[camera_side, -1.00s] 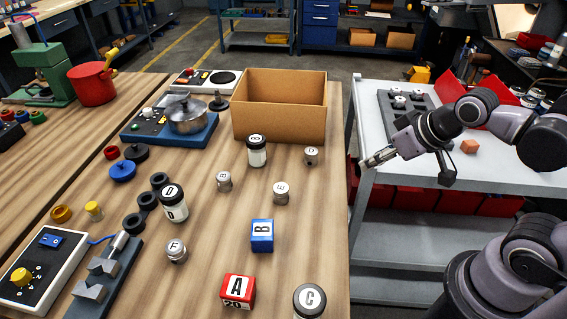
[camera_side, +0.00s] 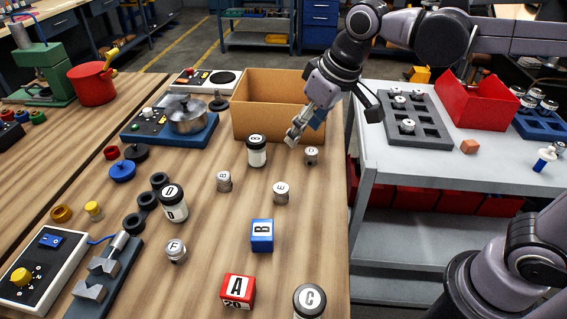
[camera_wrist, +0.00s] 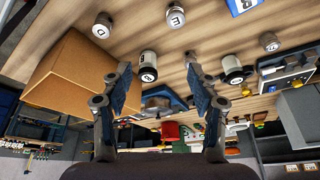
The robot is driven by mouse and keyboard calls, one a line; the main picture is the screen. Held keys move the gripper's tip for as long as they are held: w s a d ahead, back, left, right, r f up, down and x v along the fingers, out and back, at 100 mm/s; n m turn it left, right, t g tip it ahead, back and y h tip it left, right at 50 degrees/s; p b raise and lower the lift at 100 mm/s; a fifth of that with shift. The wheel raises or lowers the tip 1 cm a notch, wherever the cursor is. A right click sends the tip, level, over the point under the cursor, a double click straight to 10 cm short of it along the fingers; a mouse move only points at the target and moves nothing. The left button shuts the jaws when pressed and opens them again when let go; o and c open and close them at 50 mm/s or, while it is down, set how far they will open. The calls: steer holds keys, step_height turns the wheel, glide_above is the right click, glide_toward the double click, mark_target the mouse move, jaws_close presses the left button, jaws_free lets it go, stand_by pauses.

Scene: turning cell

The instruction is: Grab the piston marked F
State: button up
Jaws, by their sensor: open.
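The piston marked F (camera_side: 176,251) is a small grey metal cylinder with a white top. It stands upright on the wooden table in the front left part of the side view. In the wrist view, a small grey piston (camera_wrist: 269,42) shows at the upper right, its mark too small to read. My gripper (camera_side: 292,138) is above the table by the box's front right corner, well behind and to the right of piston F. In the wrist view my gripper (camera_wrist: 158,76) has its fingers wide apart, with nothing held between them.
Pistons D (camera_side: 311,156), E (camera_side: 281,193) and B (camera_side: 224,181) stand nearby. Jars B (camera_side: 257,151), D (camera_side: 173,203) and C (camera_side: 309,301) and cubes B (camera_side: 262,236) and A (camera_side: 237,291) are around. A cardboard box (camera_side: 262,122) stands behind. Clear wood lies right of piston F.

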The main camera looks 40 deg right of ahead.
steer(key=w+a+n+g, duration=0.1)
steer(key=w+a, duration=0.2)
steer(key=a, duration=0.4)
steer(key=w+a+n+g, duration=0.1)
steer(key=w+a, duration=0.1)
steer(key=a, duration=0.6)
steer(key=n+g+h, duration=0.1)
steer(key=n+g, duration=0.1)
glide_toward(174, 246)
steer(key=shift+w+a, duration=0.25)
steer(key=shift+w, duration=0.2)
step_height(174, 246, down, 5)
steer(key=shift+s+d+f, duration=0.1)
steer(key=shift+s+f, duration=0.1)
steer(key=shift+f, duration=1.15)
steer(key=shift+s+d+f, duration=0.1)
steer(key=shift+s+f, duration=0.1)
steer(key=shift+f, duration=1.15)
jaws_close()
